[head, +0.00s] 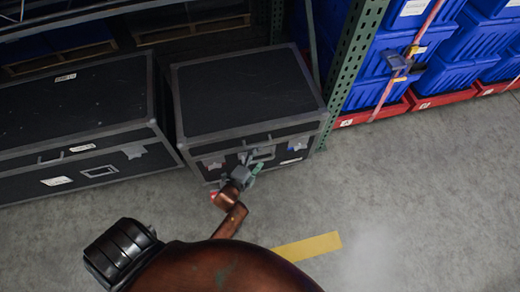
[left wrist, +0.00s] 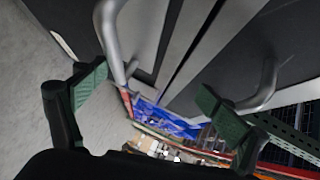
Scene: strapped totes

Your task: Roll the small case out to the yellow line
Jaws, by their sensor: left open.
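The small case (head: 250,92) is a black box with grey metal edges, upright on the concrete floor. A metal handle (head: 263,154) is on its front face. My left gripper (head: 250,169) is open at this front face, close to the handle. In the left wrist view its green-padded fingers (left wrist: 152,83) are spread wide, with silver handle bars (left wrist: 113,45) near them; whether they touch is unclear. The yellow line (head: 307,247) is a short floor stripe in front of the case, partly hidden by my arm. My right gripper is not in view.
A larger black case (head: 70,105) stands close on the left of the small one. A green rack post (head: 350,65) and blue totes (head: 390,60) on red bases stand at the right. Open concrete floor lies in front and to the right.

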